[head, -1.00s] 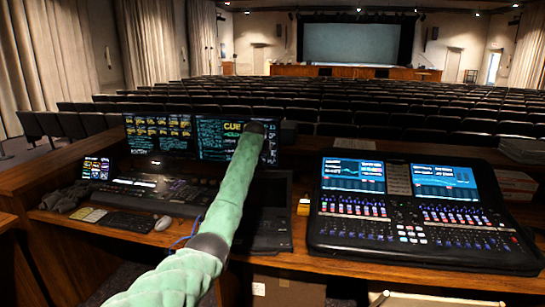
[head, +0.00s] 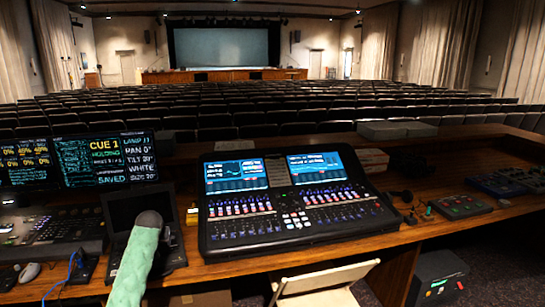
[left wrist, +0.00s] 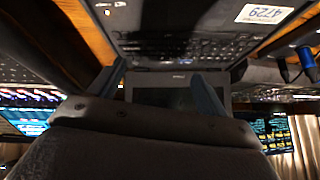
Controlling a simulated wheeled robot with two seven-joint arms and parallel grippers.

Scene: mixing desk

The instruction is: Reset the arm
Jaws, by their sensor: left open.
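My left arm, in a pale green sleeve with a dark end, rises from the bottom of the head view in front of an open laptop (head: 172,238). Its gripper cannot be made out in that view. In the left wrist view, my left gripper (left wrist: 158,74) shows two blue-grey fingers spread apart, with nothing between them. Beyond the fingers is the laptop, its keyboard at the top of the picture and its dark screen at the middle. I cannot tell how far the fingers are from it. My right gripper is in neither view.
A large mixing console (head: 290,205) stands right of the laptop. Monitors (head: 108,160) and a lighting desk (head: 45,226) are at left. Small control boxes (head: 461,206) sit on the desk at right. A chair (head: 325,280) is at the desk's front edge. Rows of seats lie beyond.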

